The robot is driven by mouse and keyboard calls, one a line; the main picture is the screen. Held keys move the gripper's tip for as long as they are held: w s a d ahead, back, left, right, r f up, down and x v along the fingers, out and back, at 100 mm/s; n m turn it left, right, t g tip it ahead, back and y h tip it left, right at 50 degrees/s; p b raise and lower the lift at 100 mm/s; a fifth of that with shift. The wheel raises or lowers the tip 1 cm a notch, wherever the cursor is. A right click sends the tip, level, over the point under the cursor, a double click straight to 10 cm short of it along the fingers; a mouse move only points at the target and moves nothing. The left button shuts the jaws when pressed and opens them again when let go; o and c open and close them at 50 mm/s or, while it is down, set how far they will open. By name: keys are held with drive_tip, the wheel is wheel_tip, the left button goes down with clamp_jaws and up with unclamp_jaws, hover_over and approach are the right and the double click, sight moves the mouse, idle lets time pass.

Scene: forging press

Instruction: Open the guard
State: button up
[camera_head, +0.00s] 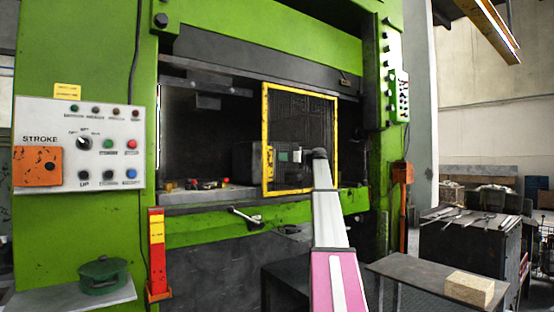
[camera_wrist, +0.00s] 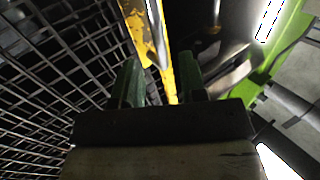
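The guard is a dark mesh panel in a yellow frame (camera_head: 265,110). It stands across the right part of the press opening, and the opening left of it is uncovered. My gripper (camera_head: 283,155) is at the guard's left side, at about mid-height, next to the yellow upright. In the wrist view, the mesh (camera_wrist: 50,75) fills the left and the worn yellow upright (camera_wrist: 148,35) runs down between my gripper's two green fingers (camera_wrist: 160,80). The fingers are apart, with a dark gap left of the bar. The bar lies close to the right finger; contact cannot be told.
A control panel (camera_head: 80,145) is on the press's left column. A lever (camera_head: 246,217) sticks out below the opening. A table (camera_head: 425,275) with a tan block (camera_head: 469,288) stands at front right, before a dark bench with tools (camera_head: 470,250). Small red-topped items lie inside the press.

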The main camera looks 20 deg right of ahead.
drive_tip(key=v, duration=0.5)
drive_tip(key=shift+s+d, duration=0.25)
drive_tip(key=s+a+f+m+g+h, duration=0.25)
drive_tip(key=a+f, duration=0.55)
drive_tip(key=f, duration=0.8)
drive_tip(key=s+a+f+m+g+h, duration=0.15)
drive_tip(key=s+a+f, duration=0.4)
drive_tip(key=f, duration=1.05)
drive_tip(key=s+a+f+m+g+h, duration=0.1)
drive_tip(key=a+f+m+g+h, duration=0.15)
drive_tip(key=a+f, duration=1.05)
drive_tip(key=s+a+f+m+g+h, duration=0.1)
drive_tip(key=s+a+f+g+h, duration=0.1)
drive_tip(key=s+f, duration=1.3)
drive_tip(key=s+a+f+m+g+h, duration=0.2)
drive_tip(key=s+a+f+h, duration=0.3)
drive_tip(key=s+f, duration=1.1)
drive_tip(key=shift+s+a+g, duration=0.35)
drive_tip(key=shift+s+g, duration=0.2)
drive_tip(key=shift+s, duration=0.05)
